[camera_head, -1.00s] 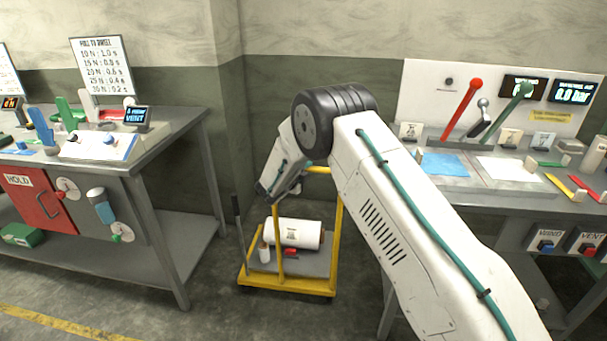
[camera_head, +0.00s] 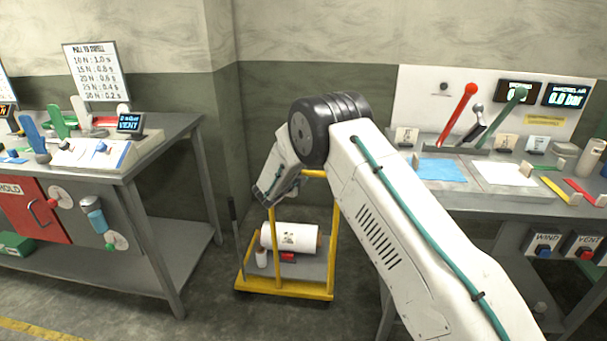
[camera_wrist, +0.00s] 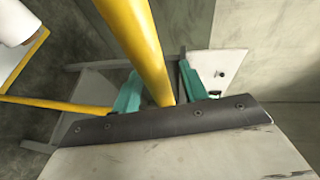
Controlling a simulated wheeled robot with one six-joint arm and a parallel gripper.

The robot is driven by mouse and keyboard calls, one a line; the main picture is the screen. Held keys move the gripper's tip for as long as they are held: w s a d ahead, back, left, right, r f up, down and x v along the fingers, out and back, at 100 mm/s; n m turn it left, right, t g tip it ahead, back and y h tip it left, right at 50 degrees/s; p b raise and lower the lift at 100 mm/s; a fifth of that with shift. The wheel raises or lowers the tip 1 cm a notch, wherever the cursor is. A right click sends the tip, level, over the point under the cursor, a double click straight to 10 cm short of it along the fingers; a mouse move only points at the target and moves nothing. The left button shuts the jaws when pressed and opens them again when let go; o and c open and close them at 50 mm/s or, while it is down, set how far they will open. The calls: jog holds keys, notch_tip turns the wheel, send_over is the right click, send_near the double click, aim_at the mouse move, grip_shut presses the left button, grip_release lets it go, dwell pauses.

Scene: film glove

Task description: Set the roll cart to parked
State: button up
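The roll cart (camera_head: 243,284) is a low yellow-framed cart with a grey deck, standing on the floor between two benches. A white roll (camera_head: 289,237) lies on it, with a yellow upright handle frame (camera_head: 331,225). A thin dark lever (camera_head: 233,222) stands up at its left side. My gripper (camera_head: 267,190) is at the cart's handle frame, partly hidden by my arm. In the wrist view, my gripper's teal fingers (camera_wrist: 160,78) stand on either side of a yellow bar (camera_wrist: 141,40), with small gaps showing. Firm contact with the bar cannot be seen.
A grey bench (camera_head: 170,150) with a red HOLD door (camera_head: 35,210) stands at left. A grey bench (camera_head: 480,203) with levers and a pressure display (camera_head: 567,95) stands at right. The wall is close behind the cart. Floor is open in front of it.

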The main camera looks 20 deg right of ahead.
jog(key=v, duration=0.7)
jog(key=shift+s+a, duration=0.25)
jog(key=shift+s, duration=0.05)
jog(key=shift+r, duration=0.15)
